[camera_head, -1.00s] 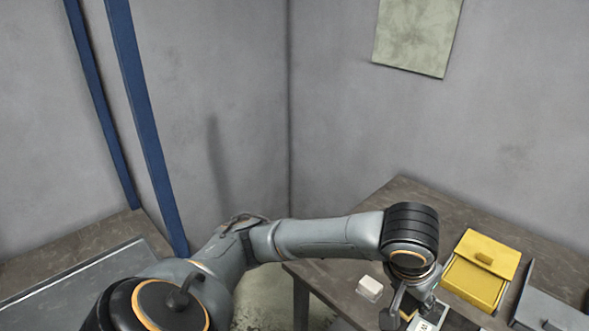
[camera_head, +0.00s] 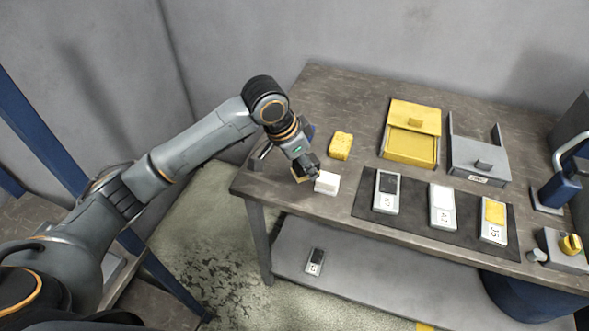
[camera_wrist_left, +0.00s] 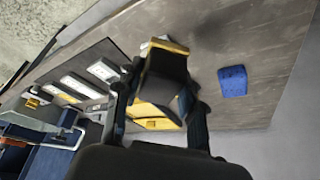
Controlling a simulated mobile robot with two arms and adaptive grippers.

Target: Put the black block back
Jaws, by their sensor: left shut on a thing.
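My left gripper (camera_head: 303,168) is shut on a dark block and holds it over the table's left part, just left of a white block (camera_head: 327,183). In the left wrist view the held black block (camera_wrist_left: 165,75) sits between the fingers (camera_wrist_left: 158,98), with a yellowish edge showing. A yellow block (camera_head: 340,145) lies behind the white one. A blue block (camera_wrist_left: 232,80) lies on the table in the left wrist view. A card with a black swatch (camera_head: 387,182) lies on the dark mat (camera_head: 413,214). My right gripper is not in view.
Cards with white (camera_head: 442,205) and yellow (camera_head: 494,220) swatches lie along the mat. A yellow open box (camera_head: 409,147) and a grey tray (camera_head: 479,160) stand behind. Another card (camera_head: 315,262) lies on the lower shelf (camera_head: 360,285). A yellow-knobbed device (camera_head: 570,245) stands at right.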

